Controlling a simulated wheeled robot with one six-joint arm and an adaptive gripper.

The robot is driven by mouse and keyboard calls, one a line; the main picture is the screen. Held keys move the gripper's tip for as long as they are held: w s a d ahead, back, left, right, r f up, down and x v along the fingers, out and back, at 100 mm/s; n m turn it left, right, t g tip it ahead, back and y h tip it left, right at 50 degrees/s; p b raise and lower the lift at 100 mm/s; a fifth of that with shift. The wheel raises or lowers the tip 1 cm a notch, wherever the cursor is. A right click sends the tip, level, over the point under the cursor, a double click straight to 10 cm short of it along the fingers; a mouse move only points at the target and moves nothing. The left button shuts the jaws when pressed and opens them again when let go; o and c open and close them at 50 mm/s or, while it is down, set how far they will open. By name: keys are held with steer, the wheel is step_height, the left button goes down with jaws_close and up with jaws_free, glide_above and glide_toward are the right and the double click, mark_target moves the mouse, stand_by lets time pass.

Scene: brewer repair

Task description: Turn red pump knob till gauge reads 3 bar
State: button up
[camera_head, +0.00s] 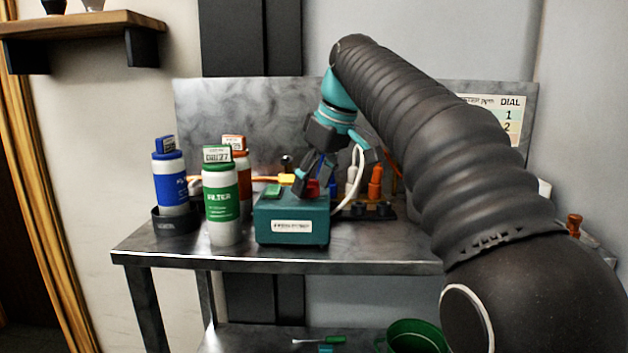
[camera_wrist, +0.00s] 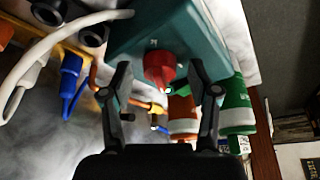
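The teal pump box (camera_head: 291,232) stands on the metal bench, with a white label on its front. In the head view only a bit of red (camera_head: 312,188) shows behind my fingers. My gripper (camera_head: 318,182) is over the top of the box, pointing down. In the wrist view my gripper (camera_wrist: 160,78) is open, one finger on each side of the knob, with gaps visible. I cannot make out a gauge or its reading.
Blue (camera_head: 171,182), green (camera_head: 222,205) and orange filter bottles stand left of the box. Orange and white fittings (camera_head: 375,183) and a white hose are to its right. A dial sign (camera_head: 508,117) is on the back panel. A green bowl (camera_head: 415,335) is below the bench (camera_head: 160,248).

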steer(key=shift+r, duration=0.1)
steer(key=v, duration=0.7)
steer(key=shift+d+r, duration=0.1)
steer(key=shift+r, duration=0.05)
steer(key=shift+s, duration=0.1)
steer(key=shift+s+d, duration=0.2)
steer(key=shift+d, duration=0.05)
steer(key=s+d+f+m+t+h, duration=0.1)
steer(key=s+d+f+m, duration=0.2)
steer(key=s+f, duration=0.5)
steer(key=s+d+f+m+t+h, duration=0.1)
steer(key=s+d+f+m, duration=0.2)
steer(key=s+d+f, duration=0.3)
steer(key=s+d+f+m+h, duration=0.1)
steer(key=s+d+f+m, duration=0.3)
steer(key=s+f, duration=0.7)
step_height(320, 180, down, 7)
steer(key=shift+s+d+f+t, duration=0.1)
steer(key=shift+s+d+t, duration=0.25)
steer(key=shift+s+t, duration=0.05)
